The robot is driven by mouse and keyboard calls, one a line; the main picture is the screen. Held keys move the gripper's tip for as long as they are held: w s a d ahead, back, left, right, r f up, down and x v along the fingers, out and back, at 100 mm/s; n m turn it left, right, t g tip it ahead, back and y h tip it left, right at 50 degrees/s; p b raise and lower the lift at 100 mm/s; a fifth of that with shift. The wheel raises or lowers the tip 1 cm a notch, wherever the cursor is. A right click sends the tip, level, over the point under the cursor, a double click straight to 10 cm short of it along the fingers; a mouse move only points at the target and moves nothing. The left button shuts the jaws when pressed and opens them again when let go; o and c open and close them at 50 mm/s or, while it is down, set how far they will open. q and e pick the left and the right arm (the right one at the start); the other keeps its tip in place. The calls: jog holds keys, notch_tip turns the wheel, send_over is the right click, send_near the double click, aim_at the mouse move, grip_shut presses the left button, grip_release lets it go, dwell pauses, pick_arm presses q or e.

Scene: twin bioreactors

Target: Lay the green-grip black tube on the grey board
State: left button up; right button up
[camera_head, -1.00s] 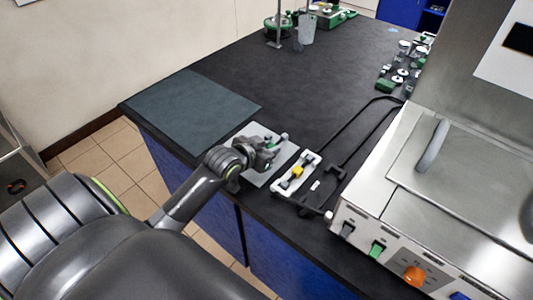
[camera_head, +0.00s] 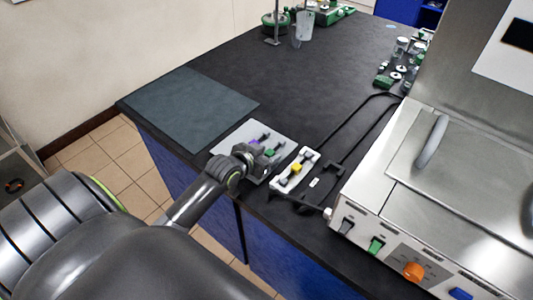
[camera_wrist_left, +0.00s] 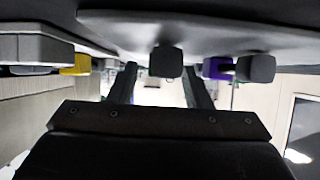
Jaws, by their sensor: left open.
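The green-grip black tube (camera_head: 271,152) lies on the light grey board (camera_head: 239,137) near the front edge of the bench. A second black tube with a purple grip (camera_head: 255,142) lies beside it on the same board. My left gripper (camera_head: 262,163) is open at the front side of the board, close to the green-grip tube and partly in front of it. In the left wrist view, a dark tube end (camera_wrist_left: 166,61) shows between and beyond the two open fingers (camera_wrist_left: 162,85). The purple grip (camera_wrist_left: 217,68) is off to the right there. My right gripper is out of view.
A white holder (camera_head: 310,157) with a yellow-grip piece (camera_head: 296,168) stands right of the board. Black rods and a steel machine (camera_head: 390,200) are further right. A dark flat mat (camera_head: 190,105) lies to the left. The bench middle is clear.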

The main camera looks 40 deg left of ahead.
pick_arm(q)
jog(key=shift+r, duration=0.25)
jog(key=v, duration=1.2)
jog(key=shift+f, duration=0.1)
